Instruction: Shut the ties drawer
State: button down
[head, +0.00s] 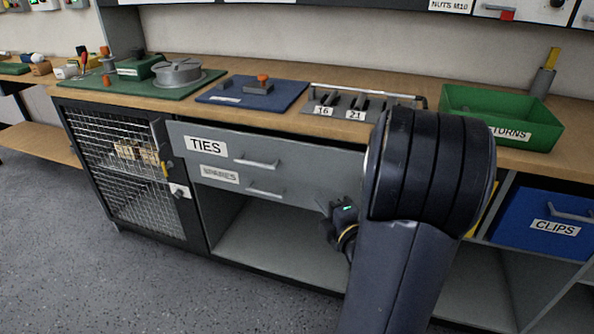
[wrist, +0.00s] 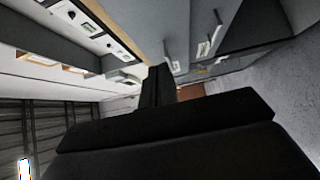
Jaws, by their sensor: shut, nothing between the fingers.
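The ties drawer (head: 225,148) is the upper grey drawer under the bench in the head view, with a white TIES label and a bar handle (head: 257,162). In the head view my wrist is low, to the right of the drawer's handle, and my arm hides the fingers and the drawer's right end.
The SPARES drawer (head: 219,174) lies directly below, above an open shelf bay (head: 280,245). A mesh-door cabinet (head: 120,165) stands left, with a latch near the drawer's left edge. A blue CLIPS bin (head: 545,222) sits right. A green RETURNS tray (head: 500,118) stands on the bench. Grey floor in front is clear.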

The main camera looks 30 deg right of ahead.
aim_at(319, 166)
jog(key=w+d, duration=0.1)
jog(key=w, duration=0.2)
jog(key=w+d, duration=0.1)
jog(key=w, duration=0.3)
jog(key=w+d, duration=0.1)
jog(key=w, duration=0.3)
jog(key=shift+b, duration=0.4)
jog(key=shift+w+d, duration=0.3)
jog(key=shift+d, duration=0.1)
jog(key=w+d+b, duration=0.1)
jog(key=w+d, duration=0.2)
jog(key=shift+d+f, duration=0.1)
jog(key=shift+d, duration=0.1)
jog(key=shift+d+r, duration=0.15)
jog(key=shift+r, duration=0.1)
